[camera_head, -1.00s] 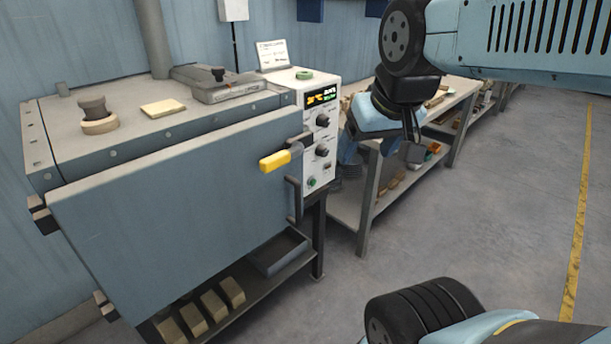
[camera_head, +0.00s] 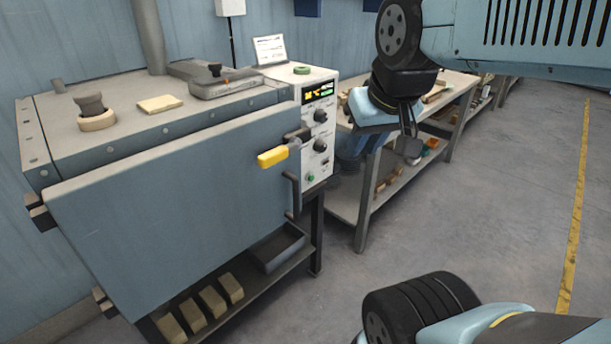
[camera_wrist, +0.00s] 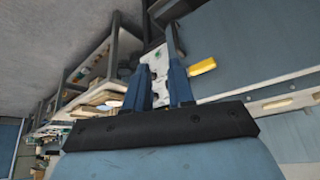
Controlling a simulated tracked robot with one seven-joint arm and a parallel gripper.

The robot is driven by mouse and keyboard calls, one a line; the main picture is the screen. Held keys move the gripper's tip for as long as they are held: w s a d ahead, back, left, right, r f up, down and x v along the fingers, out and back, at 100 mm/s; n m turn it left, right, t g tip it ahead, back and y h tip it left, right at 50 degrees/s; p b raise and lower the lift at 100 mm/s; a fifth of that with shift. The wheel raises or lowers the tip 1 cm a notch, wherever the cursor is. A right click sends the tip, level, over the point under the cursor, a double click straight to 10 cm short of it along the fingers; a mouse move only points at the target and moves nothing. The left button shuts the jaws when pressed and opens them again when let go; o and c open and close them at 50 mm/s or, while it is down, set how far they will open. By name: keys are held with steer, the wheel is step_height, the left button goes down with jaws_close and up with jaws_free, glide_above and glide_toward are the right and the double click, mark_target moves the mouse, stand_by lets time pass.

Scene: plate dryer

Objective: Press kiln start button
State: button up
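The kiln (camera_head: 170,190) is a blue-grey box at the left of the head view. Its white control panel (camera_head: 309,160) is at its right end, with a lit display, dark knobs and a small green button (camera_head: 310,178) low down. In the wrist view, the panel (camera_wrist: 161,72) shows upside down between my fingers. My gripper (camera_wrist: 159,68) has its two blue fingers apart with nothing held. It appears in front of the panel, with a gap whose size I cannot tell.
A yellow-gripped door handle (camera_head: 272,157) sticks out left of the panel; it also shows in the wrist view (camera_wrist: 202,66). A workbench (camera_head: 365,195) with small items stands right of the kiln. Bricks (camera_head: 231,288) lie on the kiln's lower shelf. The floor at right is clear.

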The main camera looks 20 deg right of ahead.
jaws_close()
stand_by(1.0)
